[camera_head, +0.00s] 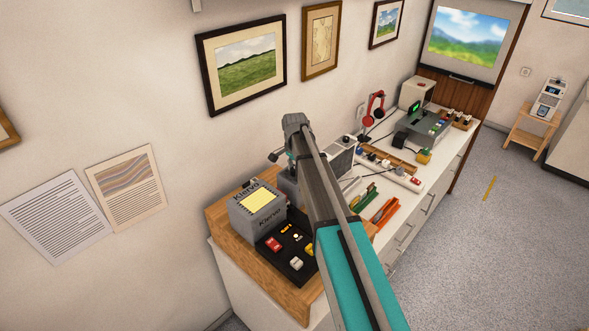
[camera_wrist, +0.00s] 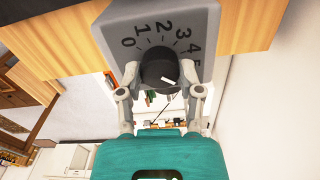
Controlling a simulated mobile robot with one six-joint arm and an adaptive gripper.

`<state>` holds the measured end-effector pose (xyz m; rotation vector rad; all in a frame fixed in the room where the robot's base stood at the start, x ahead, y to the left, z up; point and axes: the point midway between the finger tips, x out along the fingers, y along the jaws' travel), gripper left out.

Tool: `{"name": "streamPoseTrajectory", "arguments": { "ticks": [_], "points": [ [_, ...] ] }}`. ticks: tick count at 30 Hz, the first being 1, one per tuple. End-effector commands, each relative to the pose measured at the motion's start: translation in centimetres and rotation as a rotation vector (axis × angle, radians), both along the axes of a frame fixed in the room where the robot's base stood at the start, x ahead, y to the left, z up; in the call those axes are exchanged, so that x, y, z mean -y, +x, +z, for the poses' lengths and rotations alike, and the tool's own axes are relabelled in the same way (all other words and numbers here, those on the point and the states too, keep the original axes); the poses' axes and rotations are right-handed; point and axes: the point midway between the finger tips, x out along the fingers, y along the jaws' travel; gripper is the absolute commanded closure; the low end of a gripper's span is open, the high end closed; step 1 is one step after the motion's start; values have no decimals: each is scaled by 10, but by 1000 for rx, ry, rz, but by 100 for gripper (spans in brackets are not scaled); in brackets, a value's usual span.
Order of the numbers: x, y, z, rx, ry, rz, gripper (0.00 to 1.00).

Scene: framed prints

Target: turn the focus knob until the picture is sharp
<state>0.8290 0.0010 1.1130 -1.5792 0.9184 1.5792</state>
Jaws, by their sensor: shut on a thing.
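The focus knob (camera_wrist: 158,66) is a dark round knob on a grey face with a printed scale, 0 to 5 in view, in the wrist view. A short white mark shows on its near side. My gripper (camera_wrist: 160,76) has one finger on each side of the knob and is shut on it. In the head view my gripper (camera_head: 297,128) is over the bench, and my arm hides the knob. The picture (camera_head: 465,36) on the screen at the far right shows green land, hills and blue sky. It looks soft and blurred.
Framed prints hang on the wall. The floor at right is mostly clear.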

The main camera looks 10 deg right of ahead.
Motion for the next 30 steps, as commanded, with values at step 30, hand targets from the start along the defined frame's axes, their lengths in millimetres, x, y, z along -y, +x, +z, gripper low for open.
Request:
{"name": "streamPoseTrajectory", "arguments": {
  "ticks": [30],
  "points": [
    [-2, 0, 0, 0, 1, 578, 100]
  ]
}}
